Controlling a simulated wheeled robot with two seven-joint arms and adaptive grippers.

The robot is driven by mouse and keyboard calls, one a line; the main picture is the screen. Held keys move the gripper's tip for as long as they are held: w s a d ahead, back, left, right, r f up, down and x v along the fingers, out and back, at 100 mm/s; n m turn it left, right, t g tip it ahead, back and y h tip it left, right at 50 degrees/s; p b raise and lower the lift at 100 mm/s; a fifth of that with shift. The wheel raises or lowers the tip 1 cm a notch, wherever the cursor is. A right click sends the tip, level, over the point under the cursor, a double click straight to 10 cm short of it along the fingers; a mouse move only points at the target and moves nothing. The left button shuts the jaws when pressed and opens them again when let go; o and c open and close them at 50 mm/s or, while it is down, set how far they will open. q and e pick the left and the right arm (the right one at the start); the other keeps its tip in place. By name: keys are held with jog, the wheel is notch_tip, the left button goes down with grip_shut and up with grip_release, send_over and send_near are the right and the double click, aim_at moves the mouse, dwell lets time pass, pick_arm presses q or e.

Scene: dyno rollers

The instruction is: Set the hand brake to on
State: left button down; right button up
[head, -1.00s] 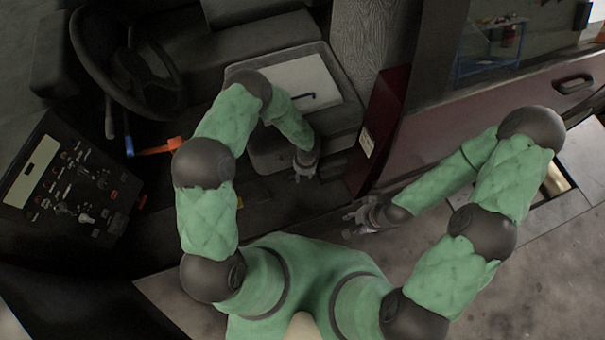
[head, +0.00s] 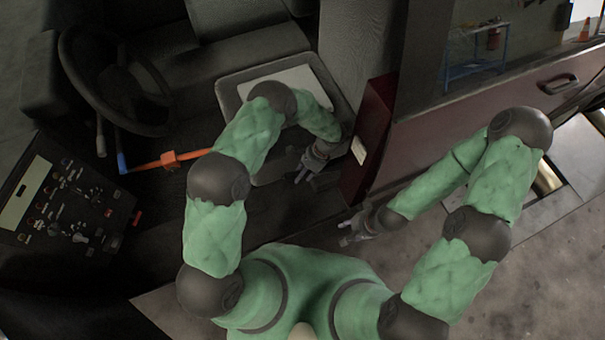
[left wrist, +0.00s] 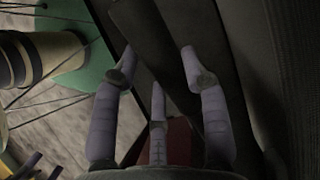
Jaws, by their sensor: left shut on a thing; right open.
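I cannot make out the hand brake for certain in either view. My left gripper (head: 304,178) is low beside the front right corner of the seat box, close to the dark red door-side panel. In the left wrist view my left gripper (left wrist: 155,85) has its three fingers around a dark bar-like part (left wrist: 155,40), shut on it; which part this is I cannot tell. My right gripper (head: 347,232) is open and empty, below the door sill, apart from anything.
A control panel (head: 52,205) with several knobs and levers stands at the left. A steering wheel (head: 115,85) and an orange bar (head: 168,160) are at the upper left. The seat box (head: 228,95) and dark red panel (head: 372,125) crowd my left arm.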

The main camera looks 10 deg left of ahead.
pick_arm(q)
jog(key=c, duration=0.9)
grip_release()
jog(key=shift+w+r, duration=0.15)
jog(key=shift+r, duration=0.05)
jog(key=shift+o, duration=1.3)
jog(key=shift+f, duration=0.1)
notch_tip(320, 180, up, 10)
